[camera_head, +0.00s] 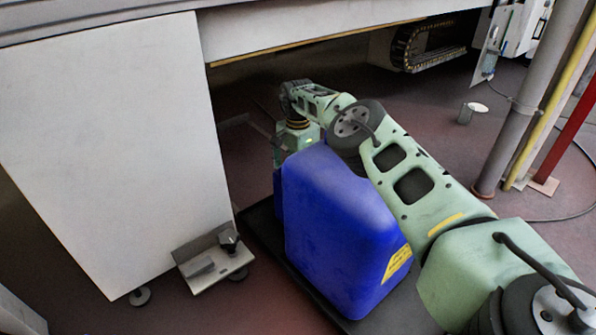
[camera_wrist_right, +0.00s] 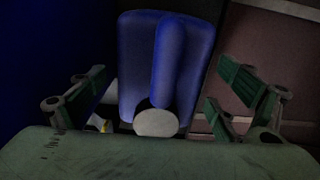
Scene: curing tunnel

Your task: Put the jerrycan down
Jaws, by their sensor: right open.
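A large blue jerrycan (camera_head: 335,220) with a yellow label stands upright on a dark flat base (camera_head: 262,240) in the head view. A blue strip (camera_head: 278,192) shows behind its left edge, mostly hidden; I cannot tell whether it is a second can. My right arm reaches over from the lower right, and its gripper is down behind the large can, fingers hidden there. In the right wrist view my right gripper (camera_wrist_right: 163,85) is open, its fingers apart on either side of a blue jerrycan (camera_wrist_right: 135,65) with a raised handle and pale cap (camera_wrist_right: 155,123). My left gripper is out of view.
A white cabinet (camera_head: 110,140) stands at left, with a metal foot bracket (camera_head: 215,262) beside the base. A machine beam (camera_head: 320,35) runs overhead behind. Grey, yellow and red posts (camera_head: 530,100) stand at right. Red floor is clear between the arm and posts.

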